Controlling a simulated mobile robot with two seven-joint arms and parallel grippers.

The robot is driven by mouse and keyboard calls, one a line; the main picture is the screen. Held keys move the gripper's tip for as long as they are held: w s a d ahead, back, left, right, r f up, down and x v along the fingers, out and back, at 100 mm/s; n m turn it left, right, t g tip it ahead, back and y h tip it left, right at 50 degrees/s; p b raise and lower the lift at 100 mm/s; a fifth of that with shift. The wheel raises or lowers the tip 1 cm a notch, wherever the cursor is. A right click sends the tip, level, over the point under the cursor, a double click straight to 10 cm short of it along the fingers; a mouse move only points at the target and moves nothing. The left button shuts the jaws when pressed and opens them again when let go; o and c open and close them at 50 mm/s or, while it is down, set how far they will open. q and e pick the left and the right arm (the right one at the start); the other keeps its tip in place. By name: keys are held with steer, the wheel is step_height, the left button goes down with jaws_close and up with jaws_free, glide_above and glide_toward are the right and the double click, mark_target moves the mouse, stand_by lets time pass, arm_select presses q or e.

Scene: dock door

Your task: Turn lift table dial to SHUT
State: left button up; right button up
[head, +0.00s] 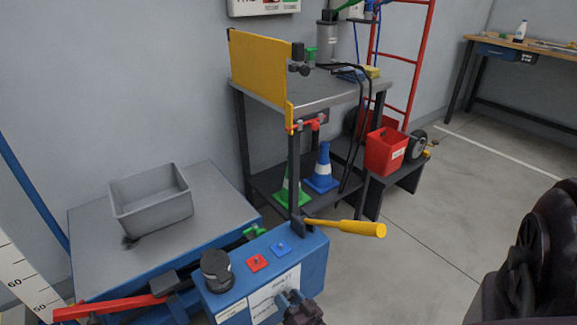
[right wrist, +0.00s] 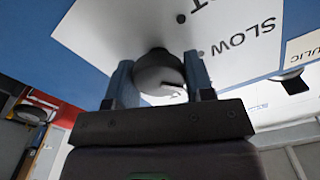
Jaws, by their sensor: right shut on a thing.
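The lift table (head: 225,200) stands at the left, with a blue control box (head: 315,262) at its front. My right gripper (head: 291,298) is at the white label plate (head: 262,300) on the box's front face. In the right wrist view, its two blue fingers sit on either side of a round grey-black dial (right wrist: 158,66) and are shut on it. The white plate (right wrist: 110,30) there reads "SLOW" beside the dial. Other dial words and the pointer's exact setting cannot be read. The gripper hides the dial in the head view. My left gripper is not in view.
A black knob (head: 216,268), a red button (head: 257,263) and a blue button (head: 281,248) are on the box top. A yellow-handled lever (head: 350,228) sticks out to the right. A grey bin (head: 152,203) sits on the table.

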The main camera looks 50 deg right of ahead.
steer(key=m, duration=0.7)
steer(key=shift+d+f, duration=0.1)
stand_by(0.6)
steer(key=o, duration=0.9)
steer(key=shift+s, duration=0.35)
arm_select(q)
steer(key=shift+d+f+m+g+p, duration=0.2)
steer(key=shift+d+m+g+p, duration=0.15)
steer(key=shift+p, duration=0.65)
arm_select(e)
steer(key=v, duration=1)
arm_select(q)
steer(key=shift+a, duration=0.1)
